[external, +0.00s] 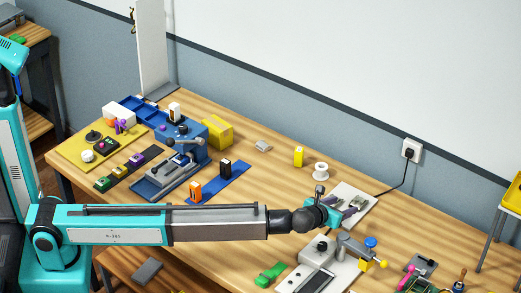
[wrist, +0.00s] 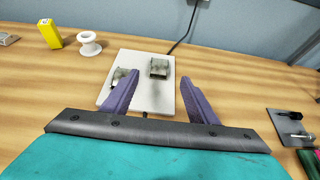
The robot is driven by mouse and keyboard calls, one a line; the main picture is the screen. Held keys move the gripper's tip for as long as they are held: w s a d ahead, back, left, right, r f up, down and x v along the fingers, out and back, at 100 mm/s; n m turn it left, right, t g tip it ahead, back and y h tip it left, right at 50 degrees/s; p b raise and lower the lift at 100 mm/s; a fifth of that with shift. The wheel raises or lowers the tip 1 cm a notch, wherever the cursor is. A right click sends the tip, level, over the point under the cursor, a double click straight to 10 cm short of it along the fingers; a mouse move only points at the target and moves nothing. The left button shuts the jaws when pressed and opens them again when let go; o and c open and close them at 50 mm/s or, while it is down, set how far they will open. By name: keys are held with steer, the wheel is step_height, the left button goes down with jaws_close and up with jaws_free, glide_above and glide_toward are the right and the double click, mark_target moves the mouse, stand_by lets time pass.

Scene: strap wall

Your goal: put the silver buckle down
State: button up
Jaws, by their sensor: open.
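A white plate (wrist: 150,101) lies on the table ahead of my gripper (wrist: 159,77). A box-like metallic piece (wrist: 159,66), which looks like the silver buckle, sits on the plate's far part. It lies between the lines of my purple fingers, a little beyond their tips. A second metallic piece (wrist: 121,76) is at the plate's left, partly hidden by my left finger. I cannot tell for sure which of the two is the silver buckle. My gripper is open, with nothing held between the fingers. In the external view the plate (external: 364,197) is partly hidden by my gripper (external: 345,207).
A white spool (external: 320,169) and a yellow block (external: 298,157) stand left of the plate. A black cable (external: 405,181) runs from the wall socket (external: 411,149) towards the plate. A clamp fixture (external: 320,248) stands in front. Bare wood lies right of the plate.

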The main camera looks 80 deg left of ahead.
steer(key=shift+s+d+r, duration=0.15)
steer(key=shift+s+d, duration=0.05)
steer(key=shift+s, duration=0.05)
stand_by(0.6)
